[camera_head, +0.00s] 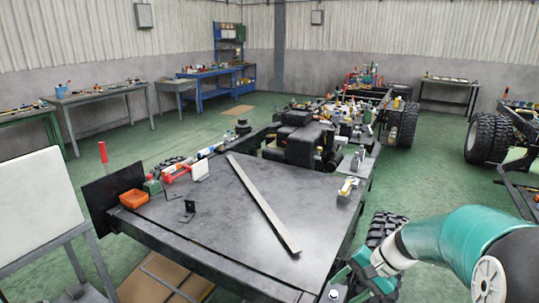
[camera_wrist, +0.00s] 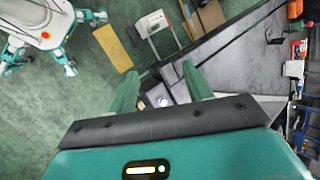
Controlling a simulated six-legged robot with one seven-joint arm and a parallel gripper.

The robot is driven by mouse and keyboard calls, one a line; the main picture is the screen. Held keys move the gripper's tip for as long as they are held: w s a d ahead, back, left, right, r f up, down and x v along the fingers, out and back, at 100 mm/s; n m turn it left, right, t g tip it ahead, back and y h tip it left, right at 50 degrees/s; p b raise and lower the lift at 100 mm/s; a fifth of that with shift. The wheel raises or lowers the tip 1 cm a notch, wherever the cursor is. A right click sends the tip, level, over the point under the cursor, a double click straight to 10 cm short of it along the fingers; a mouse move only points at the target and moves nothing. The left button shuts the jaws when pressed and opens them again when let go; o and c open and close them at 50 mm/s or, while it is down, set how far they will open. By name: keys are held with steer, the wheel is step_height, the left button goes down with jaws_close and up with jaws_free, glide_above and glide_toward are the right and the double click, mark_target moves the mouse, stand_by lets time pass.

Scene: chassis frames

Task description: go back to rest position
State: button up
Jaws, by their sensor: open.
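My gripper (camera_wrist: 162,82) shows in the wrist view with its two green fingers spread apart. Nothing is held between them. Beyond the fingers lie the edge of the dark workbench (camera_wrist: 225,48) and the green floor. In the head view my teal arm reaches in from the lower right. Its far end is beside the right front edge of the workbench (camera_head: 215,220), near a black tyre.
A long metal bar (camera_head: 262,205) lies across the bench. An orange bin (camera_head: 134,198) and small parts sit at its left edge. A white board (camera_head: 38,205) stands at the left. Tyres (camera_head: 488,138) are at the right. Green floor is open beyond the bench's left side.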

steer(key=s+a+r+n+t+h, duration=0.1)
steer(key=s+r+n+t+h, duration=0.1)
steer(key=s+r, duration=0.4)
steer(key=s+a+r+n+t+h, duration=0.2)
steer(key=s+r+n+h, duration=0.2)
steer(key=s, duration=0.8)
step_height(320, 180, up, 2)
steer(key=shift+s+a+r+n+h, duration=0.2)
steer(key=shift+a+r+n+h, duration=0.15)
steer(key=shift+n, duration=0.55)
steer(key=shift+f, duration=0.1)
steer(key=c, duration=0.3)
